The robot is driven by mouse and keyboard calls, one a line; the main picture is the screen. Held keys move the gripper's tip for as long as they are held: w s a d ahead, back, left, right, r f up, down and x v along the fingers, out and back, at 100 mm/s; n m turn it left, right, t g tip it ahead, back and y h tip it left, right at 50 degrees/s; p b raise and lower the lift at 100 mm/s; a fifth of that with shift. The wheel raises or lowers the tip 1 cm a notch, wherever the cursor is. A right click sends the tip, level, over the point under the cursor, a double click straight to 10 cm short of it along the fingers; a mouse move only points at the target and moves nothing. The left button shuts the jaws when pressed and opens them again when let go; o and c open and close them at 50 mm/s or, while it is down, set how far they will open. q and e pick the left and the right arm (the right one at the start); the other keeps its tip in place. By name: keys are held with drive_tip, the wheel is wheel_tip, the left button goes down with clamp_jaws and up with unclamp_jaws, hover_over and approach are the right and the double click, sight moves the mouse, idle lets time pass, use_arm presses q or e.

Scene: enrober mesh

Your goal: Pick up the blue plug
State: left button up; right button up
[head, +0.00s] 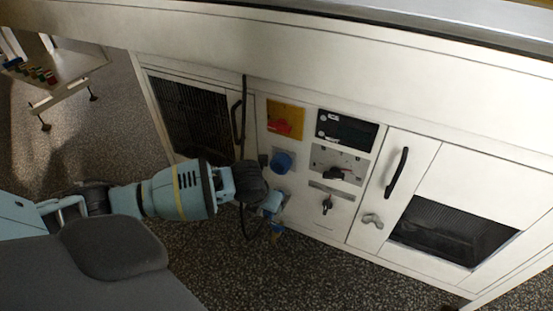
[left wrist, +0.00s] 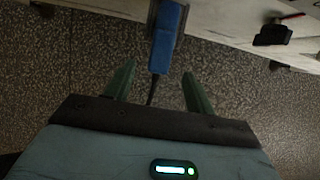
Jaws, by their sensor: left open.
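The blue plug (left wrist: 166,45) shows in the left wrist view as a long blue body near the top middle, with a dark cable running from its lower end. My left gripper (left wrist: 160,69) is open, with one green finger on each side of the plug's lower end in the picture. I see no finger closed on it, and the depth between them is hard to judge. In the head view my left gripper (head: 272,206) is low in front of the white cabinet. The plug cannot be told apart clearly there, being partly hidden near my gripper.
The white cabinet panel has a round blue fitting (head: 282,162), a yellow plate with a red switch (head: 285,118), a black display (head: 347,129) and black rotary handles (head: 336,174).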

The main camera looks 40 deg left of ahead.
use_arm(q)
drive_tip(key=shift+w+a+f+b, duration=0.1)
drive_tip(key=shift+w+f+b, duration=0.2)
drive_tip(key=shift+f, duration=0.15)
drive_tip(key=b+x, duration=0.2)
drive_tip(key=x, duration=0.2)
drive_tip(key=shift+w, duration=0.2)
drive_tip(key=shift+a+r, duration=0.1)
drive_tip(key=shift+c, duration=1.3)
clamp_jaws()
use_arm(e)
drive_tip(key=f, duration=0.1)
drive_tip(key=s+f, duration=0.1)
drive_tip(key=f, duration=0.1)
drive_tip(key=shift+f, duration=0.1)
